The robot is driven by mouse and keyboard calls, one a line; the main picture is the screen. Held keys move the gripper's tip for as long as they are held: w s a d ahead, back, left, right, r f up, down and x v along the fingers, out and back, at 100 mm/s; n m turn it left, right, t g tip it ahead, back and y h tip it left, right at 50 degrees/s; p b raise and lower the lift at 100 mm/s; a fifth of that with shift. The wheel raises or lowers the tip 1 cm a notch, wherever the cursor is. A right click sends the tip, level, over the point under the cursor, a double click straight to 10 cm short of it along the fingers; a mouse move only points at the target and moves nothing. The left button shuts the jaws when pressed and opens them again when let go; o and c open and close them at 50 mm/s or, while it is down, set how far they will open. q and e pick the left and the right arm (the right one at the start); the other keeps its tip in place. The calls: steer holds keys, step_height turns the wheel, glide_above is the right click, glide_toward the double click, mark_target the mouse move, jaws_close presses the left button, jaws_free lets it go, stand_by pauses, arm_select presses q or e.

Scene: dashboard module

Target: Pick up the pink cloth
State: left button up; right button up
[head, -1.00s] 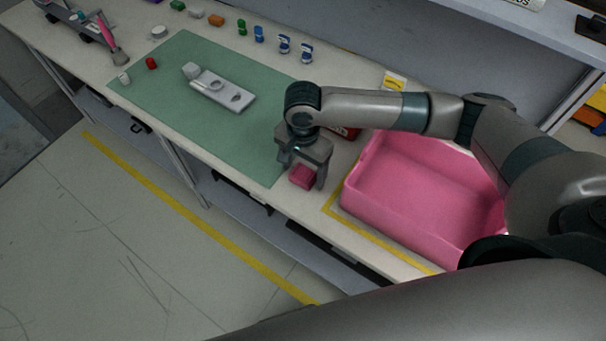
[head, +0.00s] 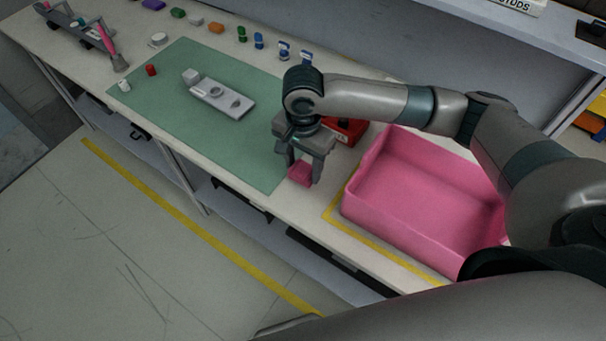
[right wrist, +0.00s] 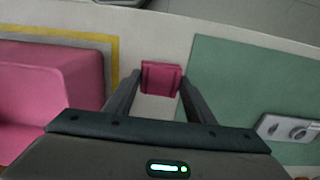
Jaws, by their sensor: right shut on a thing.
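The pink cloth (head: 301,173) is a small folded block near the table's front edge, between the green mat and the pink bin. It also shows in the right wrist view (right wrist: 161,78), between my fingertips. My right gripper (head: 303,176) points down over the cloth and is shut on it, with a finger on each side. Whether the cloth touches the table is hard to tell. My left gripper is not in view.
The pink bin (head: 372,223) stands right of the gripper inside yellow tape. A red box (head: 345,131) is behind my gripper. The green mat (head: 150,96) holds a grey module (head: 222,97). Several small coloured parts line the table's back.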

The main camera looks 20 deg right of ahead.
mark_target(306, 168)
steer(key=shift+r+b, duration=0.35)
steer(key=shift+r, duration=2.3)
steer(key=o, duration=0.4)
steer(key=c, duration=0.3)
steer(key=shift+w+d+f+n+b, duration=0.1)
steer(key=shift+d+f+n+b, duration=0.3)
steer(key=shift+f+n, duration=0.4)
steer(key=d+f+n, duration=0.1)
steer(key=n, duration=0.1)
steer(key=d+f+n+b, duration=0.1)
steer(key=f+n, duration=0.1)
steer(key=d+f+n, duration=0.2)
steer(key=n, duration=0.1)
steer(key=shift+w+b, duration=0.4)
steer(key=shift+d+f+n, duration=0.45)
steer(key=shift+n, duration=0.45)
